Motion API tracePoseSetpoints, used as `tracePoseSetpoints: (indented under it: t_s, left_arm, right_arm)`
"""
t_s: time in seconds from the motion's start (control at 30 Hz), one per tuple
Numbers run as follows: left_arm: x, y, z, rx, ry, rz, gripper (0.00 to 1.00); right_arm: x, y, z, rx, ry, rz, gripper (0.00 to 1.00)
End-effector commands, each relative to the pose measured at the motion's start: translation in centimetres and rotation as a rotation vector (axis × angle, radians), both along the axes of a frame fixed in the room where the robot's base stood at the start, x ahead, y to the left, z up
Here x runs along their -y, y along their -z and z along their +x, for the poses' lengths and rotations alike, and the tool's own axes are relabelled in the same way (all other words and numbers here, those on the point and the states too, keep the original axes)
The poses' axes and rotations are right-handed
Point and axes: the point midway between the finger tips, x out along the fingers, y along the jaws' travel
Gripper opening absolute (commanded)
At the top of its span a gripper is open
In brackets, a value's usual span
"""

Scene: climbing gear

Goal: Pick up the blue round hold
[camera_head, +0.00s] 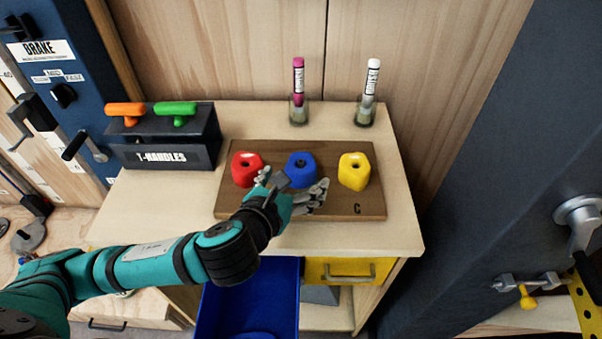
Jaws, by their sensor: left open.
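The blue round hold (301,166) sits in the middle of a brown wooden board (331,211) marked "C", between a red hold (246,169) and a yellow hold (354,171). It has a dark hole in its top. My left gripper (294,186) is open, over the front part of the board, at the near side of the blue hold. Its fingers cover the lower edge of the blue hold, and I cannot tell whether they touch it. My right gripper is not in view.
A dark T-handles box (164,153) with orange and green handles stands left of the board. Two glass holders with a magenta marker (298,80) and a white marker (369,82) stand behind it. A blue bin (249,300) is below the table's front edge.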

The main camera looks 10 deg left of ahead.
Motion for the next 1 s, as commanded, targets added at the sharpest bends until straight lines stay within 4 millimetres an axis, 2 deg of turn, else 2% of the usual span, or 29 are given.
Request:
tracePoseSetpoints:
  t_s: [0.33,0.67,1.0]
  left_arm:
    - [0.2,1.1,4.4,-0.001,-0.002,0.0,0.9]
    - [0.3,1.3,5.0,0.0,0.0,0.0,0.89]
    - [0.3,1.3,5.0,-0.001,0.0,0.0,0.44]
  right_arm:
    - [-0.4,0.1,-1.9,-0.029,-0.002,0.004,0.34]
    - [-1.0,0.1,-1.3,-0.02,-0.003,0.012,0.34]
    - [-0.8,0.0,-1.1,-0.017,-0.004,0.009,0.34]
